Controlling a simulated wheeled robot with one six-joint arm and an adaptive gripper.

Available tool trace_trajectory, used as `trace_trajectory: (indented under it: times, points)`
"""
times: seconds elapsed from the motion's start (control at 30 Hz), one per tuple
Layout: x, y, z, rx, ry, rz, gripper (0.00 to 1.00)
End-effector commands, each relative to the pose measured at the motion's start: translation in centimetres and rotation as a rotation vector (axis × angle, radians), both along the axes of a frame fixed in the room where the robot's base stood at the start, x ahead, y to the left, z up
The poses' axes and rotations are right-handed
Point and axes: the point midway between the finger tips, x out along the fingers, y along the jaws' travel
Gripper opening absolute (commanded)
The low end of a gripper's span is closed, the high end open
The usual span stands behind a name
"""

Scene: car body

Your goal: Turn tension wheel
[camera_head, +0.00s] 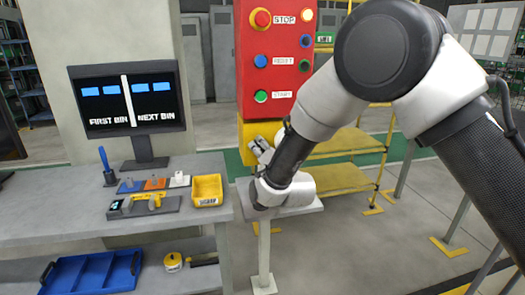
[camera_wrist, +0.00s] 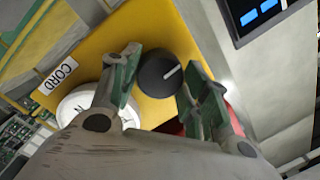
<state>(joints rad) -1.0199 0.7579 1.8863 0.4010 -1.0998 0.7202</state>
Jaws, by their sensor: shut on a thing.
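A round black knob (camera_wrist: 155,75) with a white pointer line sits on a yellow panel (camera_wrist: 160,30) in the wrist view; I take it as the tension wheel. The fingers of my gripper (camera_wrist: 162,78) are on both sides of it and shut on it. A white disc (camera_wrist: 78,108) with dark letters, partly hidden by my left finger, is beside the knob. A white label reading CORD (camera_wrist: 58,76) is at the panel's left. In the head view my gripper (camera_head: 262,150) is at the yellow panel (camera_head: 248,130), below the red panel; my arm hides the knob.
The red panel (camera_head: 277,45) carries STOP, RESET and START buttons. A grey workbench (camera_head: 75,220) at left holds a monitor (camera_head: 128,100), a yellow bin (camera_head: 207,188) and small parts. A yellow rack (camera_head: 345,150) stands behind my arm. The floor at right is mostly clear.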

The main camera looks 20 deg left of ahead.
Motion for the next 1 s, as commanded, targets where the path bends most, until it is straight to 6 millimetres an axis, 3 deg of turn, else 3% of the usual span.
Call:
trace_trajectory:
  times: [0.6, 1.0]
  points:
    - [-0.01, -0.05, 0.00, -0.387, -0.234, 0.000, 0.22]
    - [0.00, -0.08, -0.03, -0.523, -0.317, -0.001, 0.22]
